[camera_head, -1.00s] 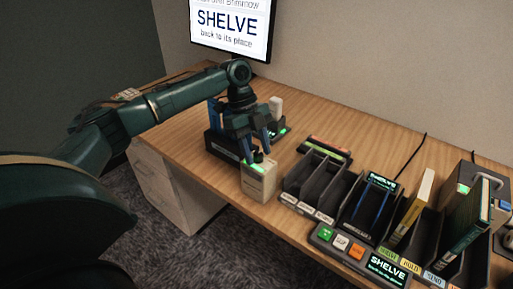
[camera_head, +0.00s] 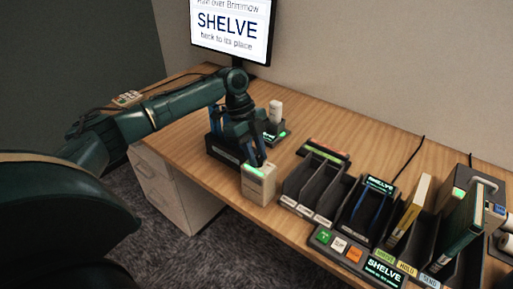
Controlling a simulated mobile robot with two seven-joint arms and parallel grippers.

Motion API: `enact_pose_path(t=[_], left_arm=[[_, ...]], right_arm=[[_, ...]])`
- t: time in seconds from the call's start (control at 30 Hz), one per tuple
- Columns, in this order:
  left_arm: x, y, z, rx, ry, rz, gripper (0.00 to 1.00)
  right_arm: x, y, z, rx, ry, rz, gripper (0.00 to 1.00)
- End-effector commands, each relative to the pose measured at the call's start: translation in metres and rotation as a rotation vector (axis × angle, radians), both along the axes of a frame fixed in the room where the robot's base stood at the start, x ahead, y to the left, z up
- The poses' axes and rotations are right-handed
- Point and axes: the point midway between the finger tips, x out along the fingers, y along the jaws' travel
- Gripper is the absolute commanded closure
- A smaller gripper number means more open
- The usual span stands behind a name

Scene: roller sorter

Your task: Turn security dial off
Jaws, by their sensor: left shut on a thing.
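A small beige box (camera_head: 258,189) stands at the front edge of the desk, with a green light on its top. It seems to be the security unit; its dial is hidden under my fingers or too small to make out. My left gripper (camera_head: 256,160) points down onto the top of this box. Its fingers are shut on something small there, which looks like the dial. I cannot read the dial's setting. My right gripper is not in view.
A black holder (camera_head: 222,150) stands just behind the box. A dark slotted rack (camera_head: 308,190) is close on its right, then a button panel (camera_head: 352,258) and upright books (camera_head: 410,212). A monitor (camera_head: 231,27) reading SHELVE stands at the back. The desk's far left is mostly clear.

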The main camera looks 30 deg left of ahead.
Motion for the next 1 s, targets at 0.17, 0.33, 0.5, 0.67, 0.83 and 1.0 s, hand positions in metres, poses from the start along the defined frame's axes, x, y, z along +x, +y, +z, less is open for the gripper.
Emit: enact_pose_path(t=[0.17,0.33,0.5,0.67,0.83,1.0], left_arm=[[-0.003,0.0,0.007,-0.002,0.004,0.145,0.99],[-0.004,0.0,0.008,0.0,0.004,0.305,0.99],[-0.004,-0.001,0.006,-0.001,0.003,0.463,0.99],[-0.004,-0.001,0.003,0.0,0.002,0.595,0.99],[-0.004,-0.001,0.002,-0.001,0.0,0.708,0.99],[-0.004,-0.001,0.001,0.0,-0.001,0.787,0.99]], right_arm=[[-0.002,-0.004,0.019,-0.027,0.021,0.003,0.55],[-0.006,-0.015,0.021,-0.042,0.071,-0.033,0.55],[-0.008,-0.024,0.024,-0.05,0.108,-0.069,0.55],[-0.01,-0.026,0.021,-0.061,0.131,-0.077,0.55],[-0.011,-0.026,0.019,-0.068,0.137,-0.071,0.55],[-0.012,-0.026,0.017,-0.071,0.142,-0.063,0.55]])
